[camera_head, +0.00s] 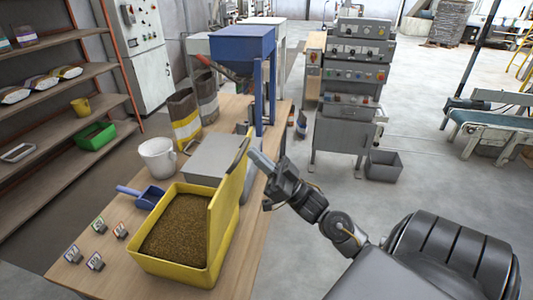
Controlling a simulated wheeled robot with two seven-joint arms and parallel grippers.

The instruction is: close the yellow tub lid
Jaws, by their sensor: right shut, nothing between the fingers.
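The yellow tub (172,268) stands on the wooden table and is filled with brown pellets (182,228). Its yellow lid (228,205) stands up, tilted slightly outward, along the tub's right side, so the tub is open. My right gripper (259,160) is shut and empty. It is just to the right of the lid's upper far end, on the lid's outer side; I cannot tell whether it touches the lid. My left gripper is not in view.
On the table (222,283) are a blue scoop (147,196), a white bucket (158,158), small cards (97,225), a grey box (210,160) behind the tub, and bags (184,115). The blue hopper machine (243,45) stands at the back.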

